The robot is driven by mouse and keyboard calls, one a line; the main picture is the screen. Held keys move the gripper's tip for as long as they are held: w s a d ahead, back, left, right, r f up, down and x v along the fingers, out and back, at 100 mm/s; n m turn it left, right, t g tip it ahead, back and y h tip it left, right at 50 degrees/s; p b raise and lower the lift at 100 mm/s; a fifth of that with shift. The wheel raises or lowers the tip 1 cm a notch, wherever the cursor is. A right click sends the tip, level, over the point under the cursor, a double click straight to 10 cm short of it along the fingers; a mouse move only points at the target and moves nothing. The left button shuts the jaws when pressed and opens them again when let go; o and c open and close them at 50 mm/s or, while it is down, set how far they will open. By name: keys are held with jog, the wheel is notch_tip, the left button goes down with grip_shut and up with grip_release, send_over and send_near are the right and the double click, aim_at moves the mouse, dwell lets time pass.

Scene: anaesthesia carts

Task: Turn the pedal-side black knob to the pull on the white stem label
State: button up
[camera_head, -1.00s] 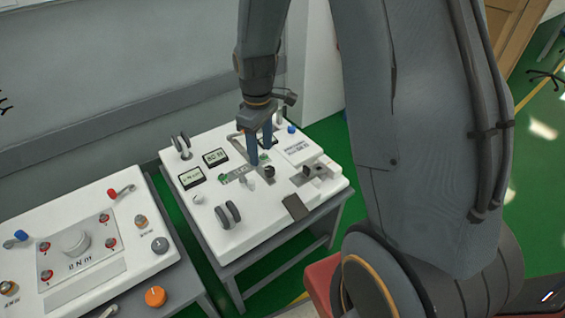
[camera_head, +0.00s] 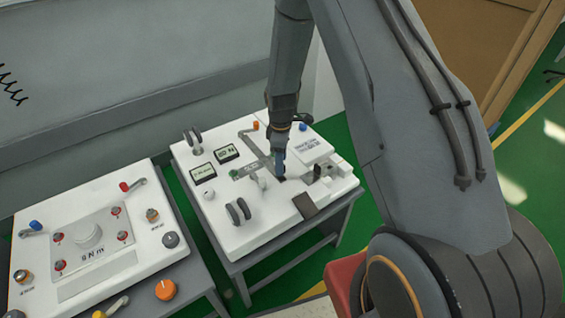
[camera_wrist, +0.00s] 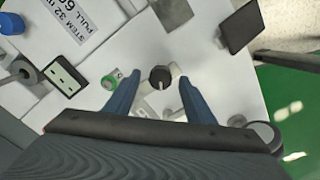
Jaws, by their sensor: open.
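The black knob (camera_wrist: 160,77) shows in the wrist view between the two blue fingertips, on the white cart top. My gripper (camera_wrist: 159,80) is open around it, a finger on each side with small gaps visible. I cannot tell its height over the knob. A pale mark sits at the knob's lower edge; its pointing is too small to read. The white stem label (camera_wrist: 78,22) reads "STEM 32" and "PULL 6", its end cut off; in the head view it lies right of my gripper (camera_head: 280,168). The dark pedal (camera_wrist: 240,27) is at upper right in the wrist view.
On the same cart are framed displays (camera_head: 227,152), paired dark wheels (camera_head: 238,211), and a blue-capped lever (camera_head: 303,127). A second cart (camera_head: 110,270) with knobs and levers stands at left. A green floor shows around the carts.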

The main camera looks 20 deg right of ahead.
jog(key=shift+f, duration=0.7)
jog(key=c, duration=1.1)
jog(key=shift+o, duration=0.2)
